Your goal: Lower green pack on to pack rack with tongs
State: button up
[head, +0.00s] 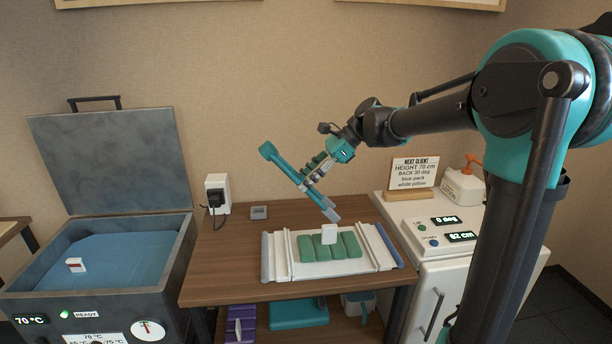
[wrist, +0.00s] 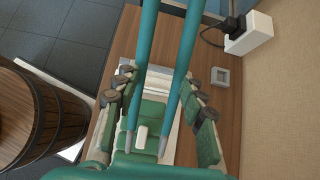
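The green pack (head: 345,247) is a ribbed, segmented pad with an upright white tab (head: 329,233). It lies on the white pack rack (head: 283,271) on the wooden table. My gripper (head: 318,170) is shut on the teal tongs (head: 287,166), above and behind the pack. The tongs slant down to the right, their grey tips just above the tab in the head view. In the wrist view the tongs (wrist: 183,75) have their two tips apart, with the white tab (wrist: 141,135) between them in the picture. I cannot tell whether the tips touch it.
An open grey heating tank (head: 90,260) with blue water and a white-and-red tab stands at left. A white cabinet (head: 440,262) with displays, a card (head: 414,172) and a lotion bottle is at right. Purple and teal packs sit below the table. A wooden barrel (wrist: 40,115) shows in the wrist view.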

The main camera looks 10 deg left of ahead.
notch_tip(320, 180, down, 9)
dwell(0.8)
jog(key=shift+c, duration=0.2)
grip_shut()
notch_tip(320, 180, up, 12)
dwell(0.9)
jog(key=shift+r, duration=0.1)
jog(key=shift+w, duration=0.1)
